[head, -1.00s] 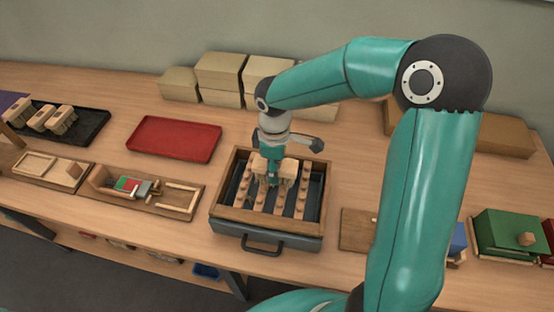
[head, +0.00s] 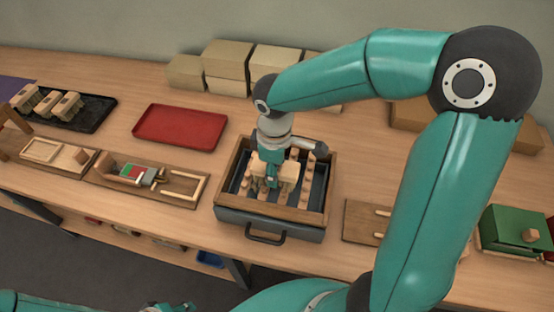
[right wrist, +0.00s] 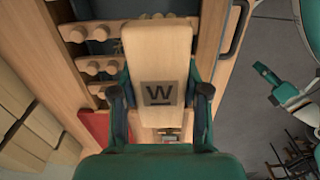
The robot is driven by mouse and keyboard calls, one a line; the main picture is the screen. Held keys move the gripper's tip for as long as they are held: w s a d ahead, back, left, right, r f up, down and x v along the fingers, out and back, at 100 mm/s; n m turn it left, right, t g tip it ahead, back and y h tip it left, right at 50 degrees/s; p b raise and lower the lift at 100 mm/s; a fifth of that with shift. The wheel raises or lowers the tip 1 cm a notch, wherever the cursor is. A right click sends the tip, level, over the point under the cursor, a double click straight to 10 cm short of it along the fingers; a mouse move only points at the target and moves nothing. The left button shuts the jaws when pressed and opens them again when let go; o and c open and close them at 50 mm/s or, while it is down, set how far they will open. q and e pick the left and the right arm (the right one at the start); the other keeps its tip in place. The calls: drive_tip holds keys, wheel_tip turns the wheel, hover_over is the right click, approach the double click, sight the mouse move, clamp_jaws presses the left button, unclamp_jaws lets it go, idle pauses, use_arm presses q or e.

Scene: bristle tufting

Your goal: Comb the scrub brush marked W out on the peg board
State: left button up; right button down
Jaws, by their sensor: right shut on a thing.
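The scrub brush marked W (right wrist: 165,50) is a pale wooden block with a dark W on a grey square. My right gripper (right wrist: 160,100) is shut on it, with one finger on each side. In the head view the same gripper (head: 272,180) holds the brush (head: 289,174) low over the peg board (head: 305,212), a wood-framed tray with rows of round wooden pegs. The bristles are mostly hidden, so I cannot tell how deep they sit among the pegs. Teal parts of my left arm show at the bottom edge of the head view; its jaws cannot be made out.
The peg board stands in a grey drawer-like case with a dark handle (head: 265,236). A red tray (head: 180,127) lies to its left, empty. Several brushes lie on a black tray (head: 98,113) further left. Cardboard boxes (head: 226,60) stand behind. A green box (head: 515,228) is at right.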

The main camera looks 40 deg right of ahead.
drive_tip(key=w+d+f+p, duration=0.2)
drive_tip(key=w+d+f, duration=0.1)
drive_tip(key=w+d, duration=0.25)
use_arm(q)
drive_tip(key=shift+r+p, duration=2.2)
drive_tip(key=shift+p, duration=0.25)
use_arm(e)
wheel_tip(320, 180, up, 6)
drive_tip(key=shift+s+d+r, duration=0.15)
drive_tip(key=shift+d+r, duration=0.1)
drive_tip(key=shift+d, duration=0.05)
